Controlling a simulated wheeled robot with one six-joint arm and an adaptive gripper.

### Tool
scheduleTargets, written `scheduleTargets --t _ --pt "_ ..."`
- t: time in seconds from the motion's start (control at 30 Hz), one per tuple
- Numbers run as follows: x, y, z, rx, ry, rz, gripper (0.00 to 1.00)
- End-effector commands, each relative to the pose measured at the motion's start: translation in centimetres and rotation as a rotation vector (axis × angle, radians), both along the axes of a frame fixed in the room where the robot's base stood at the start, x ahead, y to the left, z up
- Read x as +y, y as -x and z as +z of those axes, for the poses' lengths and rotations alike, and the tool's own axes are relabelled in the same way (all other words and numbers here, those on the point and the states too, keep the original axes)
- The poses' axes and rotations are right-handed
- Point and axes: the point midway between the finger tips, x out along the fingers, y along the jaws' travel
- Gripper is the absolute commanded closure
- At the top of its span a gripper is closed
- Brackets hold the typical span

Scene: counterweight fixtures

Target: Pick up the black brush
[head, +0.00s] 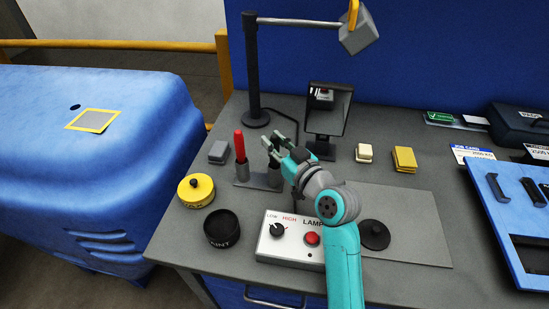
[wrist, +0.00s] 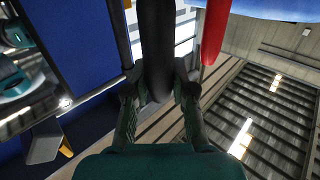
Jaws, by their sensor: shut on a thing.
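The black brush (wrist: 157,40) shows in the wrist view as a dark rounded handle running up between the fingers. My gripper (wrist: 160,88) is shut on it. In the head view my gripper (head: 274,142) is over the right side of the small grey holder (head: 243,183), and I cannot make out the black brush there. I cannot tell whether the brush's lower end is still in the holder. A red-handled tool (head: 239,146) stands upright at the holder's left side. The red handle (wrist: 215,30) also shows right of the black brush in the wrist view, apart from it.
A yellow tin (head: 196,190) and a black pot (head: 221,229) stand left on the bench. A lamp control box (head: 282,250) is in front of the holder. A lamp post (head: 253,75) and a dark-framed stand (head: 327,112) rise behind. A blue tray (head: 500,215) is far right.

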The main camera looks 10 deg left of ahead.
Motion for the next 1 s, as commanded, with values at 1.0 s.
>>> scheduleTargets --t 1.0 --pt "0.0 0.0 13.1 -0.006 0.000 0.000 0.99"
